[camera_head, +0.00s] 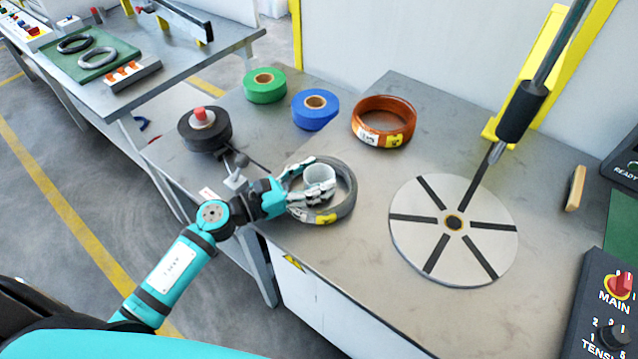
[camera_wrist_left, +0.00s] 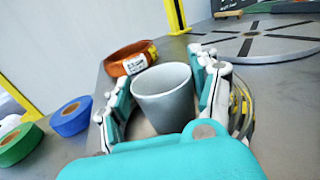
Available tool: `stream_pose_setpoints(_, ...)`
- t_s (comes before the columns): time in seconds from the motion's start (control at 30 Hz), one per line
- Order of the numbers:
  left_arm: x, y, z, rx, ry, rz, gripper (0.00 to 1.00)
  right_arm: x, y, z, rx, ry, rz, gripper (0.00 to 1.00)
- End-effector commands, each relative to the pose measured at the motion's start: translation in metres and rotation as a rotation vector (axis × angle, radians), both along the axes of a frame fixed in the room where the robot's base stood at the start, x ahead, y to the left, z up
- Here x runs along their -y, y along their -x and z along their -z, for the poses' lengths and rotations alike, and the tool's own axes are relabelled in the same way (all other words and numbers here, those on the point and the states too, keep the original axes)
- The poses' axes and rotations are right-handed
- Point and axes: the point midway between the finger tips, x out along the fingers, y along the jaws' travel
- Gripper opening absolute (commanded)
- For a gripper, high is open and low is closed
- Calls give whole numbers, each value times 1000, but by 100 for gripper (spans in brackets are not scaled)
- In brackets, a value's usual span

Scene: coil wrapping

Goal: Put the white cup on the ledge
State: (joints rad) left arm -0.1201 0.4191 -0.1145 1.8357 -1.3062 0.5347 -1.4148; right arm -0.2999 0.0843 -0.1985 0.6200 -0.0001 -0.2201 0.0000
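The white cup (camera_head: 319,178) is upright inside the outline of a grey coil (camera_head: 347,205) on the table's left part. It also shows in the left wrist view (camera_wrist_left: 163,100). My left gripper (camera_head: 322,177) has its fingers on either side of the cup, with narrow gaps visible in the left wrist view (camera_wrist_left: 160,95), so it looks open around it. I cannot tell whether the cup's base touches the table. No ledge can be made out with certainty. My right gripper is not in view.
An orange coil (camera_head: 384,120), blue tape roll (camera_head: 315,110), green tape roll (camera_head: 264,85) and black spool (camera_head: 204,132) stand behind and left. A round slotted disc (camera_head: 410,250) is at right, below a slanted rod (camera_head: 521,110). A control panel (camera_head: 602,290) sits at far right.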

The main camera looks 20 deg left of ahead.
Motion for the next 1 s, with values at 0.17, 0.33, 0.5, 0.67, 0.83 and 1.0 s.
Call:
stream_pose_setpoints(0.17,0,0,0,0,0,0,37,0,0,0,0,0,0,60)
stream_pose_setpoints(0.33,0,0,0,0,0,0,24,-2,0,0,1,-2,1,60)
stream_pose_setpoints(0.5,0,0,-1,0,0,0,24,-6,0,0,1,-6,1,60)
stream_pose_setpoints(0.67,0,0,-9,3,-3,2,24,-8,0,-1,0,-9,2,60)
stream_pose_setpoints(0.83,0,0,-31,5,-5,3,24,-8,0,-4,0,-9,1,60)
stream_pose_setpoints(1.0,18,24,-38,-1,1,5,24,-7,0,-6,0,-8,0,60)
